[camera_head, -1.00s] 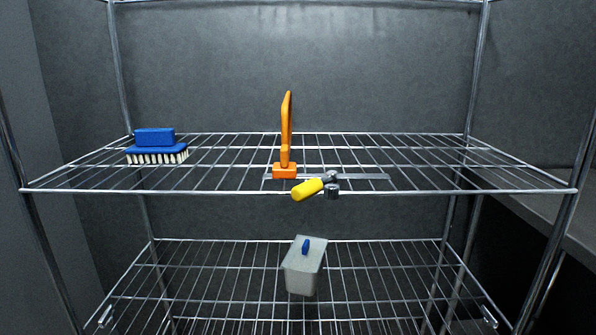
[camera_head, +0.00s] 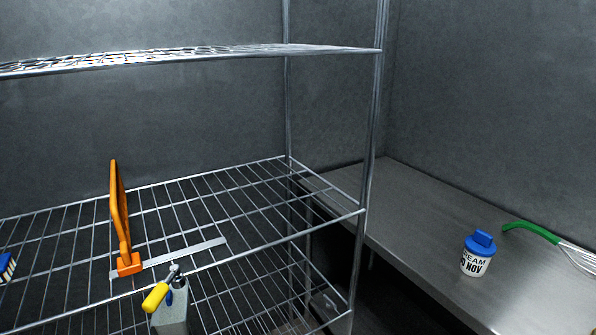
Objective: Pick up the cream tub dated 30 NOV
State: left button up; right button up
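A small white tub with a blue lid (camera_head: 476,255) stands upright on a grey metal counter (camera_head: 415,240) at the right. Its label reads partly "REAM" and "NOV". The day number before NOV is partly cut off and I cannot read it surely; the last digit may be a 9 or a 0. Neither of my grippers is in view.
A wire shelf rack (camera_head: 250,195) fills the left. It holds an orange-handled tool (camera_head: 121,220), a yellow-handled tool (camera_head: 156,297) and a blue brush (camera_head: 6,267). A grey lidded container (camera_head: 171,318) shows below. A green-handled whisk (camera_head: 535,233) lies right of the tub.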

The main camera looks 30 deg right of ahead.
aim_at(479, 251)
jog(key=k+l+z, duration=0.1)
jog(key=z, duration=1.9)
